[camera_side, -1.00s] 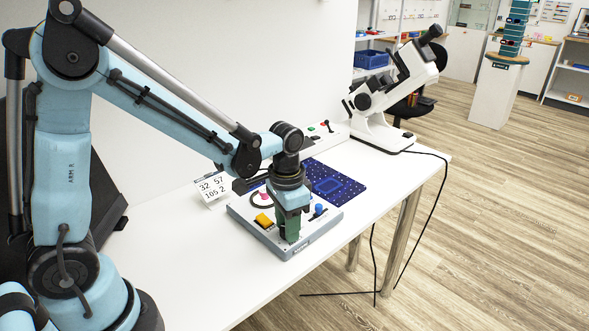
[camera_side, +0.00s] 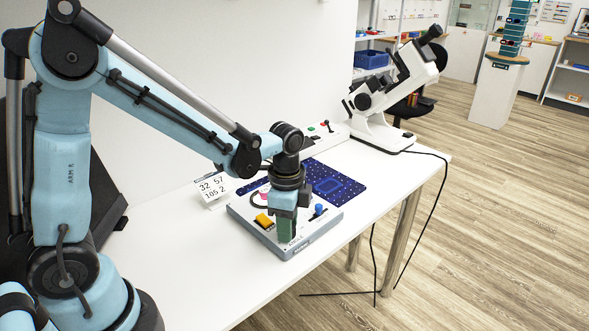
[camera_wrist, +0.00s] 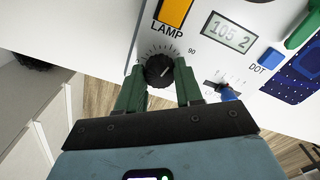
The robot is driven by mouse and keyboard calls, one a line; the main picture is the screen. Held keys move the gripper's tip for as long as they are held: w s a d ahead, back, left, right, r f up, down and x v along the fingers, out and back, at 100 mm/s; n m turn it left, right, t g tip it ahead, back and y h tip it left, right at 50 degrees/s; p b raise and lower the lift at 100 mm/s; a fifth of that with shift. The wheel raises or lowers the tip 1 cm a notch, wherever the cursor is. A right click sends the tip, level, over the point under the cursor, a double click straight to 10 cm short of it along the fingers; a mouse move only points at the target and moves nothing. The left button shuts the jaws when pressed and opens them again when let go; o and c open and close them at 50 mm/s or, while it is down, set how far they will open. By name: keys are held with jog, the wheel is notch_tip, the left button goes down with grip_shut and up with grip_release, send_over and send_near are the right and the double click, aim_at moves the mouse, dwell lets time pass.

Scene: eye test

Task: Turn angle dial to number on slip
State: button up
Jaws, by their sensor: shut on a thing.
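The angle dial (camera_wrist: 160,70) is a black round knob with a pale pointer line and a ring of scale ticks, marked 90 at its upper right. It sits on a light grey control box (camera_side: 296,252). My gripper (camera_wrist: 158,78) has green fingers, one on each side of the dial, shut on it. In the side view my gripper (camera_side: 287,238) points down at the box's front and hides the dial. A white slip (camera_side: 212,189) stands behind the box and reads about "32 57" and "105 2". A small display (camera_wrist: 230,32) on the box reads about "105 2".
An orange LAMP button (camera_side: 264,221) lies left of my gripper on the box. A blue knob (camera_side: 319,209) is at its right, and a blue DOT button (camera_wrist: 270,57) is near the display. A dark blue patterned mat (camera_side: 335,185) and a white instrument (camera_side: 385,100) stand behind.

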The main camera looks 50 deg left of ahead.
dwell(0.3)
jog(key=o, duration=1)
jog(key=shift+o, duration=0.2)
notch_tip(320, 180, up, 12)
jog(key=shift+s, duration=0.1)
dwell(0.4)
jog(key=s+a+f+n+t, duration=0.1)
jog(key=s+n+t, duration=0.6)
jog(key=n, duration=0.4)
jog(key=shift+a+f, duration=0.3)
